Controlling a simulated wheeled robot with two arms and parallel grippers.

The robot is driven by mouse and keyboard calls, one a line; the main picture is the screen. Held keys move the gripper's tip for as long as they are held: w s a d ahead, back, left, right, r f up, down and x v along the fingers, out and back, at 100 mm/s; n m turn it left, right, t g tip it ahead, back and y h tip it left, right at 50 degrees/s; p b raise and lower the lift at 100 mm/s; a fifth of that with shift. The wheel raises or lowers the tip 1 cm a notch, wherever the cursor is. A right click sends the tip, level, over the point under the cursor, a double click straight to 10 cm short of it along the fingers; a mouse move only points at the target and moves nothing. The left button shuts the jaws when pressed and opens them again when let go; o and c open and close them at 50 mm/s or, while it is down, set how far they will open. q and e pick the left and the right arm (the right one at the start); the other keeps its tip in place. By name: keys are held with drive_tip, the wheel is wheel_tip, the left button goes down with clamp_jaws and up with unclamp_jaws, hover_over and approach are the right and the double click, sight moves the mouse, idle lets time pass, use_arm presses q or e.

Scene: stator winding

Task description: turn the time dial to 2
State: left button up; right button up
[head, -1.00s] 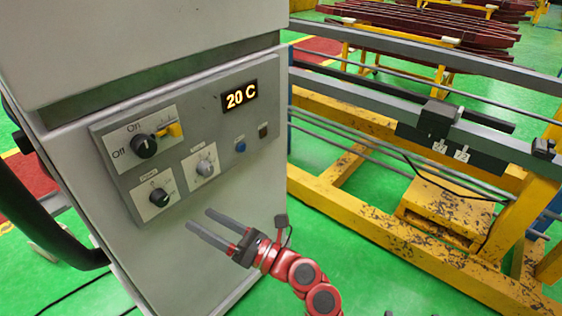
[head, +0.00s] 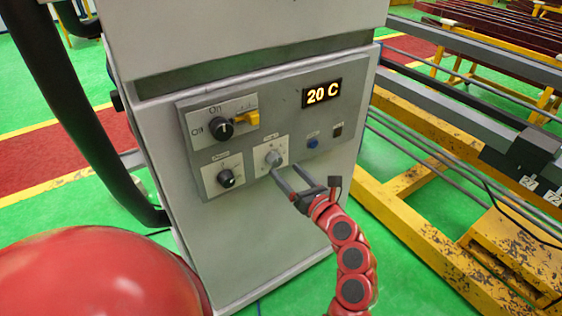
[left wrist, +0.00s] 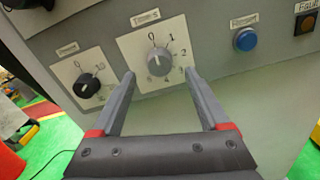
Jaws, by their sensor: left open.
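A grey dial (head: 273,158) sits on a white plate on the cabinet's control panel. It also shows in the left wrist view (left wrist: 160,62), with 0, 1, 2 and further numbers around it. Its small label is too blurred to read, and its pointer setting is hard to tell. My left gripper (head: 287,169) is open and empty, its fingers pointing at the panel. In the left wrist view, its fingertips (left wrist: 158,73) lie to either side of the grey dial and a little below it; contact is not visible. My right gripper is not in view.
A black dial (head: 226,178) is left of the grey one, with an On/Off switch (head: 221,128) above. A blue button (head: 312,143) is to the right, below a display (head: 321,94) reading 20 C. A yellow frame (head: 430,205) stands right of the cabinet.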

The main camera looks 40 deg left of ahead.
sight(278, 163)
use_arm(q)
drive_tip(key=shift+p+x, duration=0.3)
drive_tip(key=shift+x, duration=1.7)
clamp_jaws()
